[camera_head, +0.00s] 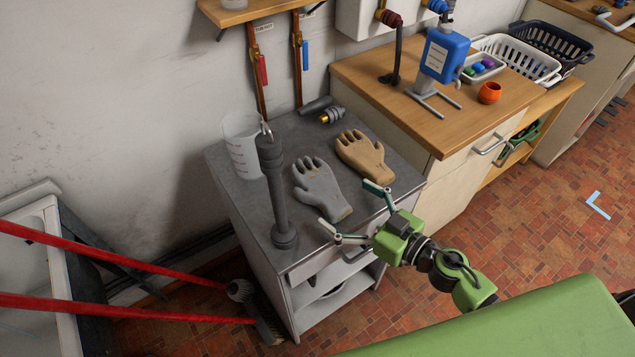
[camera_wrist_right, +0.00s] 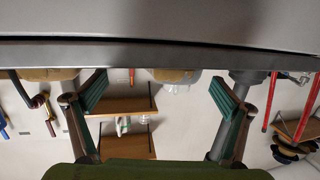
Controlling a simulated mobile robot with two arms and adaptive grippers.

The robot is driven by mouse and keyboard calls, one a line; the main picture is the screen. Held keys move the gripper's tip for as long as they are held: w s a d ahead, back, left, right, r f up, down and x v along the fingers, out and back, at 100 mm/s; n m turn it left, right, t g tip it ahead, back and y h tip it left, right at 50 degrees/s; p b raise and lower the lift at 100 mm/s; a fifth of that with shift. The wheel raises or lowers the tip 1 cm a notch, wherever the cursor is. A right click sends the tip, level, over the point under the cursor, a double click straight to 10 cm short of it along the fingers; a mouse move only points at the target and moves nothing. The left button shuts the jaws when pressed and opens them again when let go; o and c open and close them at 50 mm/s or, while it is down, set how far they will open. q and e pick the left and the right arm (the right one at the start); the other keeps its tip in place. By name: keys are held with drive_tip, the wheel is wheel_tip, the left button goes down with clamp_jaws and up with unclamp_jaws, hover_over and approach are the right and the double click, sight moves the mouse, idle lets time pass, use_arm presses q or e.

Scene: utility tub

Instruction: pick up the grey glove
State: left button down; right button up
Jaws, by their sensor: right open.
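The grey glove (camera_head: 320,188) lies flat on the grey cabinet top (camera_head: 235,187), fingers toward the wall and its tan-edged cuff toward the front edge. A tan glove (camera_head: 364,157) lies to its right, close by. My right gripper (camera_head: 354,212) is open and empty at the front edge, its spread fingers near the grey glove's cuff. I cannot tell whether they touch anything. In the right wrist view, which looks upside down, the open fingers (camera_wrist_right: 160,97) show with the grey glove's cuff (camera_wrist_right: 174,75) between them. My left gripper is out of view.
A tall dark-grey tool (camera_head: 276,190) stands left of the grey glove, with a clear measuring jug (camera_head: 241,145) behind it. A dark cylinder and fitting (camera_head: 332,115) lie at the back. A wooden counter (camera_head: 420,118) rises on the right. Red poles (camera_head: 120,258) slant at the lower left.

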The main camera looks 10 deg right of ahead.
sight(333, 196)
drive_tip(key=shift+x, duration=3.45)
drive_tip(key=c, duration=1.3)
